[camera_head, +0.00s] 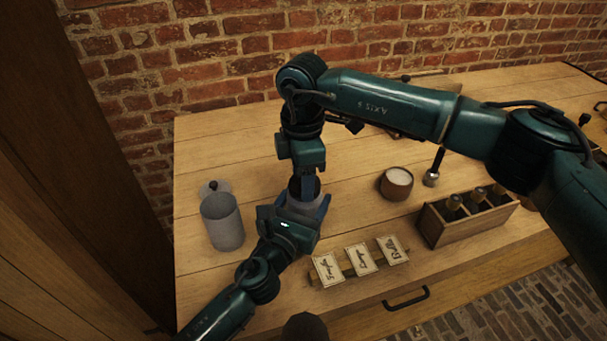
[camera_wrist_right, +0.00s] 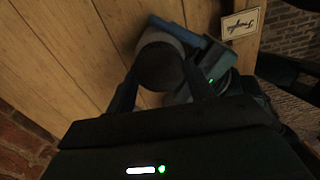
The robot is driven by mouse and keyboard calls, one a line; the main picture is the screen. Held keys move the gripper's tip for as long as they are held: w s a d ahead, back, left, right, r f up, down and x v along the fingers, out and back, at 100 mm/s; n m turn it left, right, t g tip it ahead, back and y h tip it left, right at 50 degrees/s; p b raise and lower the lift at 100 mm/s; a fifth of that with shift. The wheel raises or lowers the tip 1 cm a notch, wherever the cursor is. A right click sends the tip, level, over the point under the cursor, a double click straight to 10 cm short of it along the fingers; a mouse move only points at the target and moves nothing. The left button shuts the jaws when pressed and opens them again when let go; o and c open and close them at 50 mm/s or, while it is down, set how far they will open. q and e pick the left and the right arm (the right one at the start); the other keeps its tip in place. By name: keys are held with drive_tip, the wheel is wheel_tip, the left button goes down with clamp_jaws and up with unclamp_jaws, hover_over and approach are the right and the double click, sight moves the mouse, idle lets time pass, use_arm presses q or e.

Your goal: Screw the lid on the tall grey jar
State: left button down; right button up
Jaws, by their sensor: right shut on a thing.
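A grey jar (camera_head: 303,206) stands between my grippers, mostly hidden in the head view; its grey side (camera_wrist_right: 160,38) shows in the right wrist view. A dark round lid (camera_wrist_right: 160,66) is over its top, between the fingers of my right gripper (camera_head: 306,178), which is shut on it from above. I cannot tell whether it is fully seated. My left gripper (camera_head: 305,208) has its blue fingers on either side of the jar; whether they press on it is unclear. Another tall, pale grey jar (camera_head: 222,222) stands to the left, with a knobbed lid (camera_head: 214,188) behind it.
A small brown pot with white contents (camera_head: 397,182) stands right of the grippers. A wooden box (camera_head: 440,227) with dark bottles is farther right. Three label cards (camera_head: 360,258) stand along the front. The table's left back (camera_head: 225,140) is clear; a brick wall (camera_head: 200,65) rises behind.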

drive_tip(key=m, duration=0.5)
drive_tip(key=shift+m, duration=0.3)
drive_tip(key=o, duration=0.9)
drive_tip(key=shift+o, duration=0.2)
drive_tip(key=shift+r, duration=0.1)
drive_tip(key=shift+r, duration=2.15)
drive_tip(key=shift+c, duration=0.3)
